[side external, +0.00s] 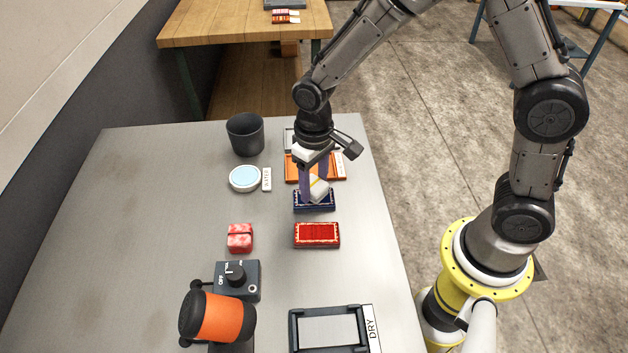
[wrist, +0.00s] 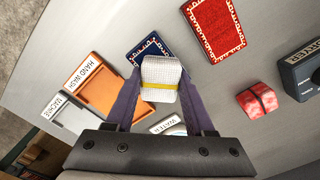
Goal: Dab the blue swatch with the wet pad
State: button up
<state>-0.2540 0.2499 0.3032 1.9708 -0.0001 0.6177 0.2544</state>
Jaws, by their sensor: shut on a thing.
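My gripper (side external: 315,181) is shut on the pad (side external: 319,189), a white block with a yellow band, which also shows between the purple fingers in the wrist view (wrist: 161,72). The pad is tilted and hangs over the blue swatch (side external: 314,206), a dark blue patterned rectangle lying flat on the table. In the wrist view the pad hides part of the blue swatch (wrist: 148,50). I cannot tell whether pad and swatch touch. A round white dish of pale blue water (side external: 244,178) stands to the left.
A red swatch (side external: 317,235) lies in front of the blue one. An orange hand-wash tray (side external: 291,170) is just behind. The table's left side is clear.

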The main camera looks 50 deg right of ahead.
jog(key=shift+f, duration=0.5)
dwell(1.4)
jog(key=shift+r, duration=3.55)
jog(key=shift+f, duration=0.1)
jog(key=shift+f, duration=2.95)
jog(key=shift+f, duration=0.55)
jog(key=shift+r, duration=0.1)
jog(key=shift+r, duration=3.45)
